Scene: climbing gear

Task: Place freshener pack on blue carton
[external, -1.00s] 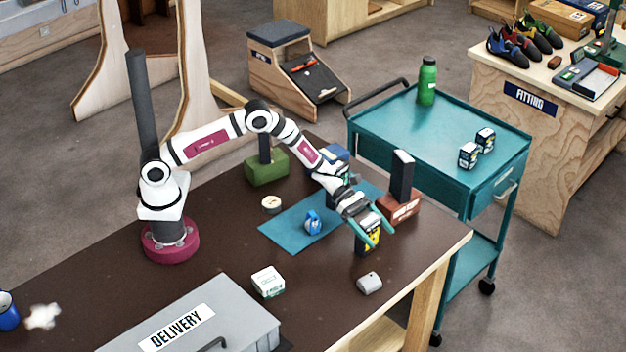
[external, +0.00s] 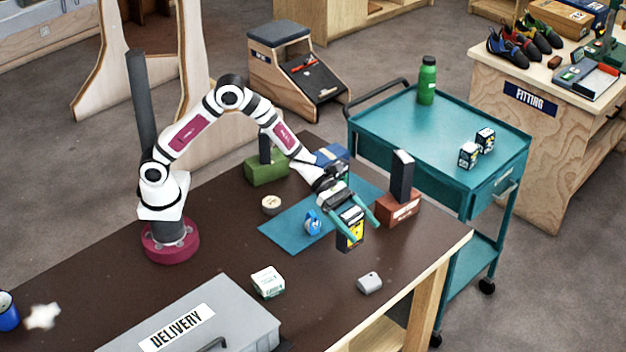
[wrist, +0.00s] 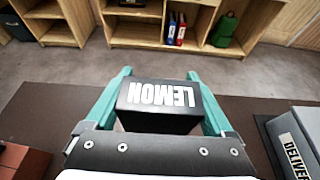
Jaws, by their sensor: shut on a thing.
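The freshener pack (external: 350,229) is dark with a yellow patch in the external view. In the wrist view its black face (wrist: 158,96) reads LEMON. My gripper (external: 359,233) is shut on it, with one teal finger on each side, and holds it above the dark table near the right end of the teal mat. The gripper also shows in the wrist view (wrist: 159,73). The blue carton (external: 331,154) stands at the table's far side, behind my wrist, which partly hides it. The carton is out of the wrist view.
A red-brown carton (external: 399,209) with a black pack on top stands right of my gripper. A green carton (external: 266,172) bears a dark upright item. A blue tape dispenser (external: 312,223) sits on the teal mat (external: 285,236). A white box (external: 268,282) and grey item (external: 369,283) lie nearer.

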